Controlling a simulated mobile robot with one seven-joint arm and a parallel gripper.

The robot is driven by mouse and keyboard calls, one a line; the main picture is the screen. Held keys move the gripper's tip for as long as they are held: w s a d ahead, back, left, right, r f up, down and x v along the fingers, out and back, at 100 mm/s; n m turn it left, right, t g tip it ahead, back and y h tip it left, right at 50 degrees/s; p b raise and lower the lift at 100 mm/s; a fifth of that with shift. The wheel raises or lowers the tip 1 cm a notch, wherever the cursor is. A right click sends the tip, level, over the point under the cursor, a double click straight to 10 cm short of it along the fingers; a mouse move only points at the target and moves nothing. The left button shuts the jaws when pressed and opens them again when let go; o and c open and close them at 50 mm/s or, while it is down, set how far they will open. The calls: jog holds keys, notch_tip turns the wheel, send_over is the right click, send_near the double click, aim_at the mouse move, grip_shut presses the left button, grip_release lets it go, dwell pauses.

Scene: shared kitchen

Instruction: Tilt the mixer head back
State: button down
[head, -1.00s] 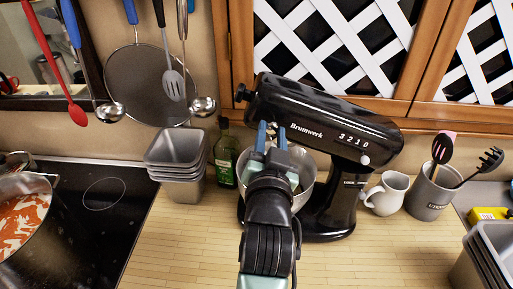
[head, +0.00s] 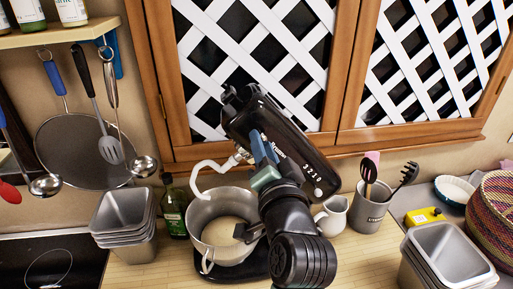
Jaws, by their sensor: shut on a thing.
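The black mixer head (head: 240,118) is tilted up and back in the head view, its nose at the upper left in front of the lattice cabinet door. A white dough hook (head: 207,169) hangs from its underside, above and clear of the metal bowl (head: 203,217). The bowl stands on the mixer's black base (head: 262,267) and holds something pale. My gripper (head: 263,147), with blue fingers, is at the underside and near side of the head and is shut on it. My arm hides part of the head, the hinge and the stand.
Stacked grey tins (head: 122,222) and a green bottle (head: 174,213) stand left of the bowl. A white jug (head: 333,215) and a utensil crock (head: 369,208) stand to the right. Cabinet doors (head: 435,60) are close behind the raised head. More tins (head: 445,255) stand at front right.

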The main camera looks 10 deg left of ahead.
jog(key=shift+a, duration=0.2)
jog(key=c, duration=0.6)
grip_release()
jog(key=shift+a+f, duration=0.1)
jog(key=b+v, duration=0.5)
jog(key=v, duration=0.8)
